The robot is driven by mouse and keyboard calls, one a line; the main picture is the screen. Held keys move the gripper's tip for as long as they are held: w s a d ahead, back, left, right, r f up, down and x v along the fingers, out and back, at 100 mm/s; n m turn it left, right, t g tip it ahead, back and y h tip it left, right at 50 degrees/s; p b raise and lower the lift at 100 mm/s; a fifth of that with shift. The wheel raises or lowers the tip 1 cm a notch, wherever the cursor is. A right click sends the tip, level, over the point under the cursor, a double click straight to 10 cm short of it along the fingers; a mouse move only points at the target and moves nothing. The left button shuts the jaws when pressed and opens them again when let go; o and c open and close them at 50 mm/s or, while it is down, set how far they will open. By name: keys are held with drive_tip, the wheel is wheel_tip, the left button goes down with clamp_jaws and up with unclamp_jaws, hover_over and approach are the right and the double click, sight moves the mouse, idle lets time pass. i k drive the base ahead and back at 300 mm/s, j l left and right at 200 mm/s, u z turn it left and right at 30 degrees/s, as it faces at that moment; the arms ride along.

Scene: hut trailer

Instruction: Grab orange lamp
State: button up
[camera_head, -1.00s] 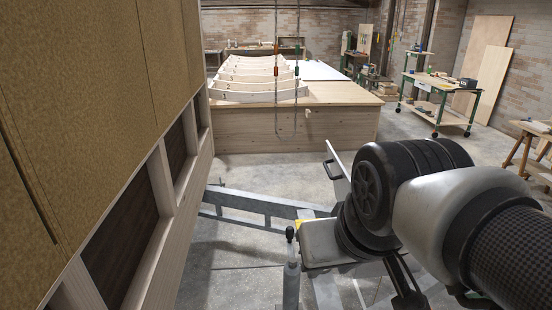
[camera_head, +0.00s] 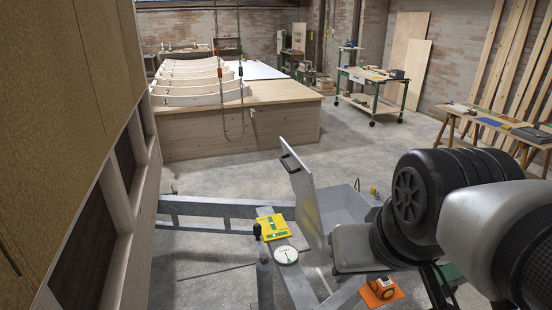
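A small orange block-shaped thing with a round dark-and-light face, likely the orange lamp (camera_head: 382,290), sits low at the bottom of the picture, on or beside the grey trailer frame. My arm comes in from the right and its large grey and black joints fill the lower right. Dark thin parts below the wrist, likely my gripper (camera_head: 440,288), show just right of the orange lamp and are cut off by the bottom edge. Whether the fingers are open or shut cannot be told.
A grey box with an open lid (camera_head: 305,195) stands on the trailer frame (camera_head: 205,206). A yellow-green item (camera_head: 273,227) and a round white gauge (camera_head: 287,255) lie nearby. A wooden wall (camera_head: 60,110) closes the left. Concrete floor is clear beyond the frame.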

sight(382, 290)
drive_tip(key=i+l+z, duration=0.1)
drive_tip(key=l, duration=0.25)
drive_tip(key=i+l+z, duration=0.1)
drive_tip(key=l, duration=0.2)
drive_tip(key=i+l+z, duration=0.35)
drive_tip(key=i+l, duration=0.7)
drive_tip(key=i, duration=0.15)
